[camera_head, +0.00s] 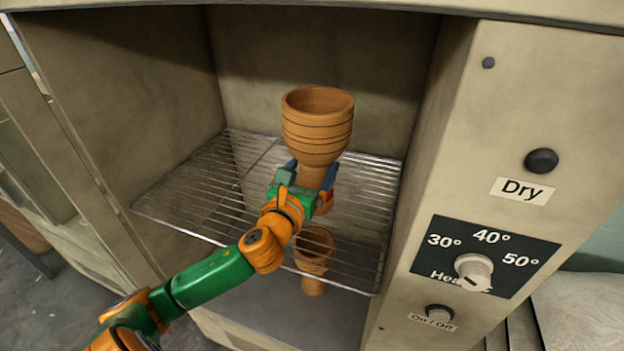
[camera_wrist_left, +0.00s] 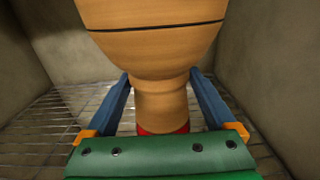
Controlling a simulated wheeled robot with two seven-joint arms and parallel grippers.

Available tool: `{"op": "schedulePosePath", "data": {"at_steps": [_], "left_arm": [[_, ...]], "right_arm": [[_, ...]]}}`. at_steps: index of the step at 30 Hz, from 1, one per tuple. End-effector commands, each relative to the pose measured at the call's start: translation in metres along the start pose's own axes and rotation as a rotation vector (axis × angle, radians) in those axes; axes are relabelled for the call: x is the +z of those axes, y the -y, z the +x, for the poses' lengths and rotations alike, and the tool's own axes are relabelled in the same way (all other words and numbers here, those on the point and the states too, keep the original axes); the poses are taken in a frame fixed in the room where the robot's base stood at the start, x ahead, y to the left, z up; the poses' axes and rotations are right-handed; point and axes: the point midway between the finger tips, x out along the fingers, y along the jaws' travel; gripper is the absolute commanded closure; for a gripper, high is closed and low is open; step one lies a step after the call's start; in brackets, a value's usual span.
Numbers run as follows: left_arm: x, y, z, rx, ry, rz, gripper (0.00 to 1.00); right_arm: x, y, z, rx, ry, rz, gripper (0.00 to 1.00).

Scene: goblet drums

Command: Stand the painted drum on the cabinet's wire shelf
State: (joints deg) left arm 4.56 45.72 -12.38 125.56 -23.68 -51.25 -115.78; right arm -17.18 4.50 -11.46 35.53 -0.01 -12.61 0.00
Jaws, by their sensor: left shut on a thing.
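The painted drum (camera_head: 317,132) is an orange-brown goblet drum with dark rings and its wide open mouth up. It is upright inside the cabinet, over the wire shelf (camera_head: 185,190). My left gripper (camera_head: 312,180) is shut on the drum's narrow stem. In the left wrist view the drum (camera_wrist_left: 155,50) stands between the two blue fingers (camera_wrist_left: 158,100), with a red band low on the stem. The drum's foot is hidden by my gripper, so I cannot tell whether it touches the shelf. My right gripper is not in view.
A second similar drum (camera_head: 314,250) stands below the wire shelf. The cabinet walls close in at the left, back and right. The control panel (camera_head: 485,258) with knobs is at the right. The shelf's left part is bare.

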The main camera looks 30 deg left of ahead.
Motion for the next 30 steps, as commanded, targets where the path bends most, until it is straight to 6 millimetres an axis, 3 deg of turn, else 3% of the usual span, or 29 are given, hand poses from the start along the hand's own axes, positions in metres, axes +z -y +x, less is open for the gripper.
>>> {"op": "schedulePosePath", "data": {"at_steps": [1,3,13,14,15,23,26,30], "left_arm": [[-0.014,-0.001,0.0,0.004,-0.005,0.0,1.0],[-0.022,-0.001,-0.001,0.003,-0.003,0.001,1.0],[-0.025,-0.002,-0.001,0.002,-0.001,0.001,1.0],[-0.027,-0.002,-0.001,0.002,-0.005,0.001,0.08],[-0.026,-0.002,-0.001,0.002,-0.004,0.001,0.0],[-0.023,-0.002,-0.001,0.002,-0.003,0.001,0.0],[-0.026,-0.001,-0.012,0.0,-0.005,0.003,0.0],[-0.027,-0.001,-0.041,-0.002,-0.007,0.003,0.0]], "right_arm": [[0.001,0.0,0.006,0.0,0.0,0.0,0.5],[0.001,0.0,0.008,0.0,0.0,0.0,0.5],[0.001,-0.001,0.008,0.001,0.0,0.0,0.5],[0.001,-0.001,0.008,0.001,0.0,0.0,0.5],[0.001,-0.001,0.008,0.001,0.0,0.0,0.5],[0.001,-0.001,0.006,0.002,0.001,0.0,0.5],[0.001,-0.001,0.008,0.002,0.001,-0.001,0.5],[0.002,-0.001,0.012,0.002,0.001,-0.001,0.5]]}}
